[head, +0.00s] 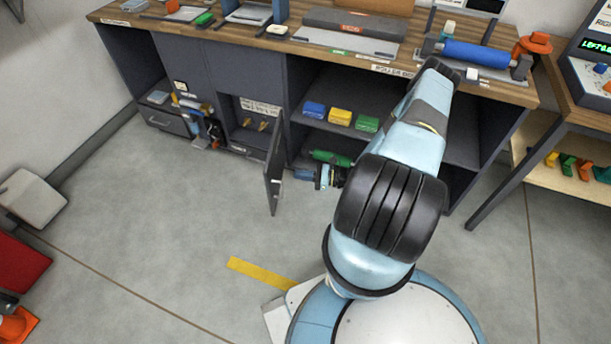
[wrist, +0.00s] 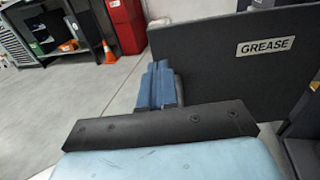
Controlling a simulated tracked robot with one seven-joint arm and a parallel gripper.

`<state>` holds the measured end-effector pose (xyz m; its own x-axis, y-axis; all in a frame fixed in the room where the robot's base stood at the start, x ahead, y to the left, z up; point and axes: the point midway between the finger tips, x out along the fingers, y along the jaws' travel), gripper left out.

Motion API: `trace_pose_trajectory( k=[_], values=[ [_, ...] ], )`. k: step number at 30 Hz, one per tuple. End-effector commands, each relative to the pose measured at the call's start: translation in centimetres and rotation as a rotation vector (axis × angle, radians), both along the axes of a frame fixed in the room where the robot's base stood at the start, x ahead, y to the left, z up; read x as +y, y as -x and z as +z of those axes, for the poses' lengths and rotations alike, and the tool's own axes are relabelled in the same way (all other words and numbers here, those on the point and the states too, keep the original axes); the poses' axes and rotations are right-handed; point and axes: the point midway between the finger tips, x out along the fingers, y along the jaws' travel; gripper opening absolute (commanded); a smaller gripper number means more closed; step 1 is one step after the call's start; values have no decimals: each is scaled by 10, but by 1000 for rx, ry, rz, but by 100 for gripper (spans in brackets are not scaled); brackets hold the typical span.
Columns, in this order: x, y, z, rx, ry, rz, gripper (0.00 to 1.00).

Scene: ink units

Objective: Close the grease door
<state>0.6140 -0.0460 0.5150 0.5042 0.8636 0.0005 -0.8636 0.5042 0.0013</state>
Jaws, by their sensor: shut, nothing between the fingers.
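The grease door (head: 273,172) is a dark grey panel standing open, sticking out from the front of the bench. In the wrist view the door (wrist: 225,85) fills the upper right and bears a GREASE label (wrist: 266,46). My gripper (head: 303,174) is just right of the door in the head view. Its blue fingers (wrist: 160,86) are shut and empty in the wrist view, by the door's lower left part. I cannot tell whether they touch it.
The workbench (head: 250,38) holds trays and tools on top. Blue, yellow and green blocks (head: 340,117) sit on the shelf right of the compartment. Several items (head: 200,120) stand left of it. The floor in front of the door is clear, with a yellow stripe (head: 262,273).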

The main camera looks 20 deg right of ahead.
Motion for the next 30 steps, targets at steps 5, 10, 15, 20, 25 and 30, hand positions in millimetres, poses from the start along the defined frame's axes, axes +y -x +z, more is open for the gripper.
trace_pose_trajectory(
  k=[5, 10, 15, 20, 25, 30],
  values=[
    [28, -16, 0, -1, 0, 3, 0],
    [53, -30, 0, 0, -1, 2, 0],
    [72, -42, 0, 0, 1, 1, 0],
    [81, -48, 0, -1, 2, 1, 0],
    [84, -50, 0, -1, 2, 0, 0],
    [84, -50, 0, -1, 2, 0, 0]
  ],
)
